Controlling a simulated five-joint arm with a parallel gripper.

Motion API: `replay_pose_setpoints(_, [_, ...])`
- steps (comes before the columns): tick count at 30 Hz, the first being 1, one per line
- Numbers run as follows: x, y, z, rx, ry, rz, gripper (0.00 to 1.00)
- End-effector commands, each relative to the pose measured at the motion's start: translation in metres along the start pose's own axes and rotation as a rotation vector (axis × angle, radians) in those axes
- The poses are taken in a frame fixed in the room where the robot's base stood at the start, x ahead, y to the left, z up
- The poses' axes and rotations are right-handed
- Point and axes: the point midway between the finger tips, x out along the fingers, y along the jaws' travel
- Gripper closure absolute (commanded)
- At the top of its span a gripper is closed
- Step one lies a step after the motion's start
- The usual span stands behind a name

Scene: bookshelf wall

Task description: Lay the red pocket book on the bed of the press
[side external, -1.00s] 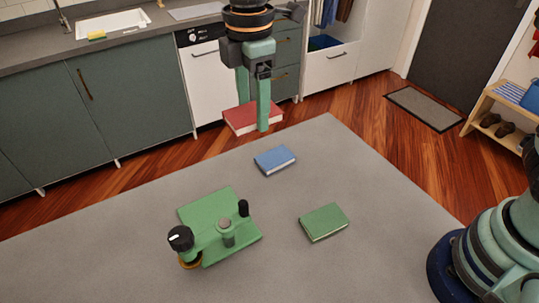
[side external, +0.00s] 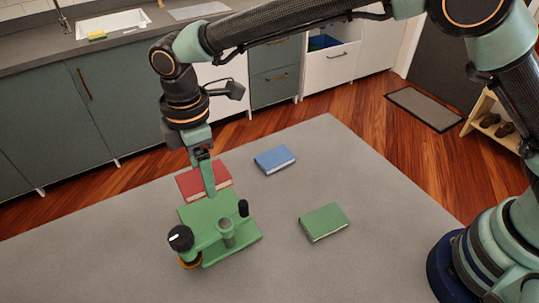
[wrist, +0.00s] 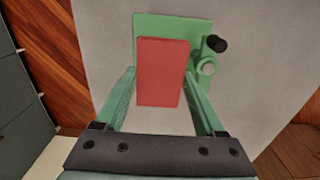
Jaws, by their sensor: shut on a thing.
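The red pocket book (side external: 222,172) is between the fingers of my gripper (side external: 208,180), which is shut on it. In the wrist view the red book (wrist: 162,72) lies flat between the two green fingers and overlaps part of the green press bed. The press (side external: 208,214) stands on the grey table, with a black knob at its left and a black upright handle at its right. In the side view the book is just behind the bed's far edge. Whether it touches the bed is unclear. In the wrist view the press bed (wrist: 150,25) shows beyond the book.
A blue book (side external: 274,160) lies on the grey table (side external: 300,270) behind and right of the press. A green book (side external: 324,222) lies to the right of it. The press post (wrist: 207,66) and black handle (wrist: 216,43) stand close to the book's right side in the wrist view.

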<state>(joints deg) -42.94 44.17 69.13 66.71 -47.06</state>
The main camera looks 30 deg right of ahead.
Motion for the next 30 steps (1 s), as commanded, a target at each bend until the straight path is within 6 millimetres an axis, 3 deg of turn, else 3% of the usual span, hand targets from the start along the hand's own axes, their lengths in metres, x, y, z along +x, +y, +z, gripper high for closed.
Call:
replay_pose_setpoints(1, [0.014,-0.001,0.001,0.000,-0.004,-0.004,0.86])
replay_pose_setpoints(6, [0.044,0.000,0.001,0.000,-0.001,-0.002,0.86])
replay_pose_setpoints(14, [0.062,0.000,0.000,0.000,-0.001,-0.001,0.86])
replay_pose_setpoints(21, [0.095,0.000,0.001,0.000,-0.002,-0.002,0.86])
replay_pose_setpoints(30, [0.099,0.000,0.000,0.000,0.001,0.001,0.86])
